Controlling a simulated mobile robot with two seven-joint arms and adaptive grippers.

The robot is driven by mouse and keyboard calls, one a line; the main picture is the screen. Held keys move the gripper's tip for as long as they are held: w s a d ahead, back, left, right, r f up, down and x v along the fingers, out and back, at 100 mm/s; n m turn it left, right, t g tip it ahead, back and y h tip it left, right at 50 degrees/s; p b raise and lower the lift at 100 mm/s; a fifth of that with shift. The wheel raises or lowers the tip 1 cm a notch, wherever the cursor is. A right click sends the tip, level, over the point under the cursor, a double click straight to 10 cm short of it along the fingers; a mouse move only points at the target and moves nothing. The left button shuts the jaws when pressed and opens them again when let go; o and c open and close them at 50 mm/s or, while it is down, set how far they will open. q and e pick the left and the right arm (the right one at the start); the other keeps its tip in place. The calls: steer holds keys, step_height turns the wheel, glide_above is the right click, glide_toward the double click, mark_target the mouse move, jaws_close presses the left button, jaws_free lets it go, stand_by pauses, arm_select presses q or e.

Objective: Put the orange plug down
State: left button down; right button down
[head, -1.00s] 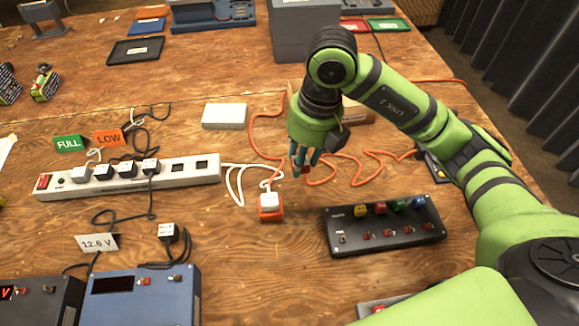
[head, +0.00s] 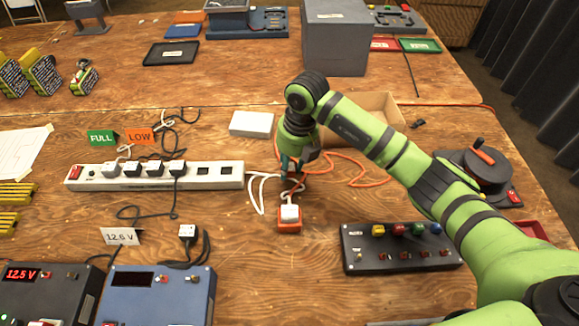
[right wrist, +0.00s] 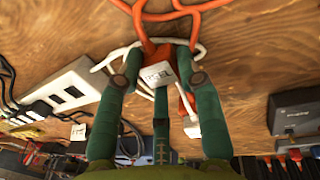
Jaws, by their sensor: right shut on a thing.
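The orange plug (right wrist: 160,52), with a white label on its face, is between the fingers of my right gripper (right wrist: 157,88) in the right wrist view. The gripper is shut on it, and an orange cord runs up from it. In the head view my right gripper (head: 291,172) points down just behind an orange socket block (head: 289,226) with a white plug (head: 290,213) on top. The fingers hide most of the orange plug there, and I cannot tell whether it touches the table. My left gripper is not in view.
A white power strip (head: 222,175) lies to the left, with several plugs in it. A black switch panel (head: 400,259) stands at right front. A white box (head: 251,123) and an open cardboard box (head: 375,103) are behind. Orange cord (head: 350,172) loops over the wood.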

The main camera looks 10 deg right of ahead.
steer(key=shift+f, duration=0.95)
steer(key=shift+f, duration=0.1)
steer(key=shift+f, duration=0.15)
steer(key=c, duration=0.8)
jaws_free()
step_height(320, 180, up, 12)
steer(key=d, duration=0.1)
steer(key=shift+s+d+r+b, duration=0.2)
steer(key=shift+s+d+b, duration=0.1)
steer(key=shift+s+d, duration=0.05)
